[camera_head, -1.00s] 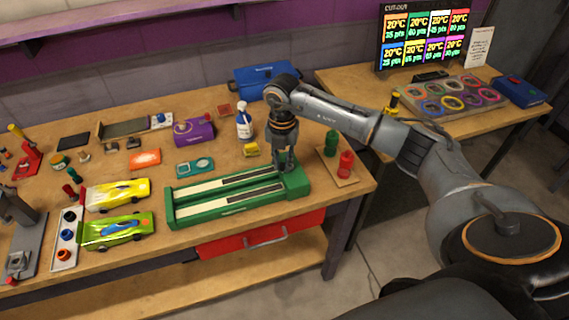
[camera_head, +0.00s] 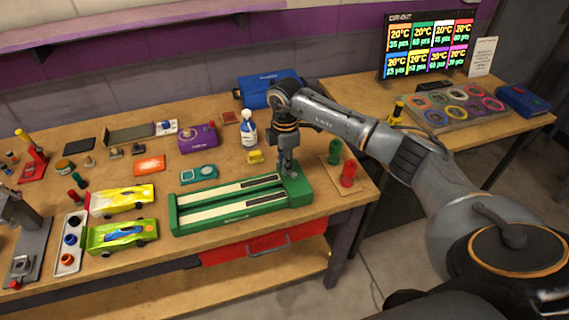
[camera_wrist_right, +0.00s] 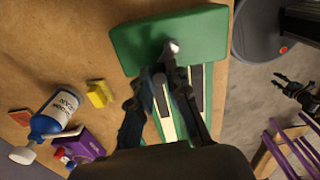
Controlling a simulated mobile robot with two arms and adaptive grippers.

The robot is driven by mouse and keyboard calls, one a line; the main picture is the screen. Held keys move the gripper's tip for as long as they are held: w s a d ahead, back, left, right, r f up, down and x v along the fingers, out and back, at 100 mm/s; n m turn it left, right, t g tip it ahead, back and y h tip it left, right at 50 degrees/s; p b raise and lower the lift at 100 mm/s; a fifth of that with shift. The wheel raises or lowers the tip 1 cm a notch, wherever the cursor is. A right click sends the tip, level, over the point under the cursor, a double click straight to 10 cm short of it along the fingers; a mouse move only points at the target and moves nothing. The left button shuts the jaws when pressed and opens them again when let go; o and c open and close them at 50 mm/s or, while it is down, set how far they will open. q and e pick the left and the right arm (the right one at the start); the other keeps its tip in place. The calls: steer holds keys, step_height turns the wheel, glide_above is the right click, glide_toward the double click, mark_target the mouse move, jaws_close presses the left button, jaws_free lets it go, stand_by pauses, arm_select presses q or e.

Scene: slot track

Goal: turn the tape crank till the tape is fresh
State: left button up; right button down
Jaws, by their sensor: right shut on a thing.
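The green tape unit (camera_head: 250,222) lies on the workbench in the head view, with two long pale strips, each with a dark section. Its wider green end block (camera_wrist_right: 205,28) shows in the wrist view. My right gripper (camera_head: 289,172) points down over that end block. In the wrist view the right gripper (camera_wrist_right: 170,75) is shut on the crank (camera_wrist_right: 171,47), of which a shiny round tip shows between the fingertips. The rest of the crank is hidden by the fingers.
A green bottle (camera_head: 335,150) and a red bottle (camera_head: 348,174) stand just right of the unit. A white-and-blue bottle (camera_head: 249,130) and a yellow block (camera_head: 255,157) are behind it. Two toy cars (camera_head: 122,235) lie to its left.

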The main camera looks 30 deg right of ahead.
steer(key=m, duration=0.2)
steer(key=d+m+p, duration=0.1)
steer(key=m, duration=0.2)
steer(key=shift+w+d+r+m, duration=0.1)
steer(key=shift+w+d+m, duration=0.05)
steer(key=shift+w+m, duration=0.2)
stand_by(0.4)
steer(key=c, duration=1.3)
jaws_free()
step_height(320, 180, up, 12)
